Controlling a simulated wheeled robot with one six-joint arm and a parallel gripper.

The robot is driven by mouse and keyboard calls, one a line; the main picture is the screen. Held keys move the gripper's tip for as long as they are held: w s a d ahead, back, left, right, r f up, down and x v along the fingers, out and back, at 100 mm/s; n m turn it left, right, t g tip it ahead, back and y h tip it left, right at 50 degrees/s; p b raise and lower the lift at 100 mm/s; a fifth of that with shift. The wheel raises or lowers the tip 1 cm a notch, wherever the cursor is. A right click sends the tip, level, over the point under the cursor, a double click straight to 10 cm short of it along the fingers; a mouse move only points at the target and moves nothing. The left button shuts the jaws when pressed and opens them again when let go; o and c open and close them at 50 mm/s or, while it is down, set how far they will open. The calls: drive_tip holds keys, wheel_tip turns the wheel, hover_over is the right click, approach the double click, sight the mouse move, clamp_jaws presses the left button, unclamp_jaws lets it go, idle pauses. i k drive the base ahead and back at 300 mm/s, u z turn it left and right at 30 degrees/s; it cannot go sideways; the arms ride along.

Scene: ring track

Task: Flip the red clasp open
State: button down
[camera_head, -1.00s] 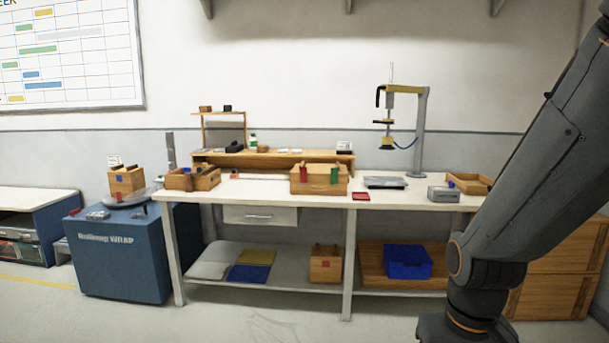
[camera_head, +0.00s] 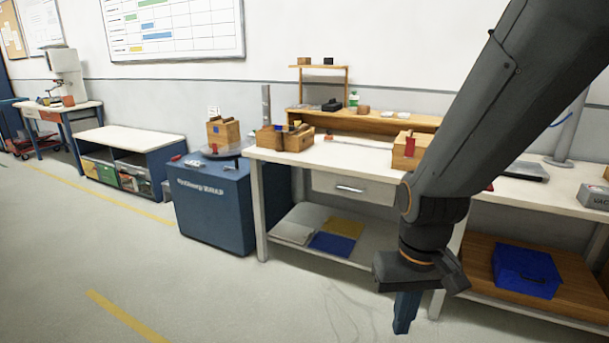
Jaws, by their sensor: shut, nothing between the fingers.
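A wooden box (camera_head: 400,162) stands on the white workbench, partly hidden behind my arm. A red clasp (camera_head: 410,147) shows on its front, just left of my arm. Whether the clasp is open or closed is too small to tell. My gripper (camera_head: 402,328) points down in front of the bench, below the tabletop, well below and apart from the box. Its fingers are shut and empty.
The white workbench (camera_head: 330,160) carries open wooden crates (camera_head: 298,139) at its left. A blue cabinet (camera_head: 213,205) stands left of it. A blue bin (camera_head: 527,268) sits on the lower shelf. The floor (camera_head: 190,285) at front left is clear.

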sight(410, 142)
drive_tip(key=u, duration=0.25)
drive_tip(key=i, duration=2)
drive_tip(key=z, duration=0.75)
drive_tip(key=i, duration=1.15)
drive_tip(key=z, duration=0.5)
